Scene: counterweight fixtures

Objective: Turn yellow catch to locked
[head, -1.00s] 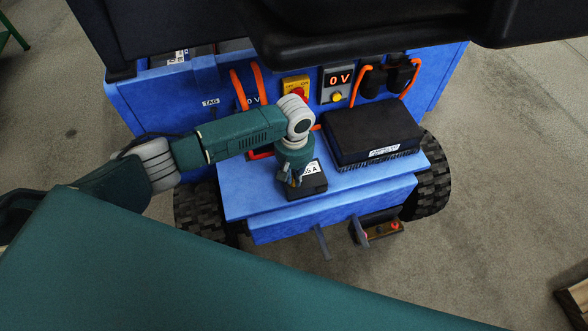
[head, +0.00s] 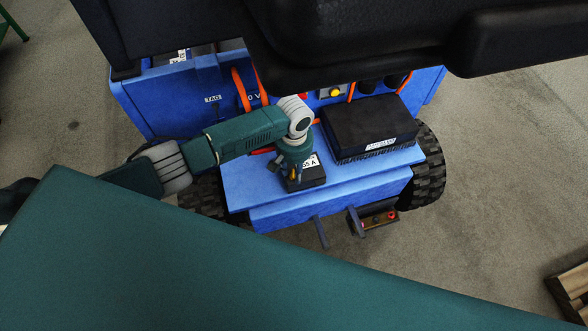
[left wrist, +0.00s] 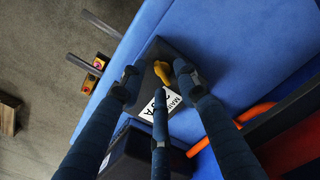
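The yellow catch (left wrist: 162,72) sits on top of a small black box (left wrist: 150,56) with a white label, in the left wrist view. My left gripper (left wrist: 157,80) points down over the box. Its fingers are spread around the catch, with gaps visible at the sides; contact cannot be told. In the head view the left gripper (head: 292,177) is at the box's left part. My right gripper is not in view.
A larger black box (head: 370,128) stands right of the small one on the blue ledge (head: 300,208). Orange hoops (head: 238,88) and a yellow button (head: 335,93) are behind. A black overhanging part (head: 340,40) covers the panel's top. Pedals (head: 375,219) stick out in front.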

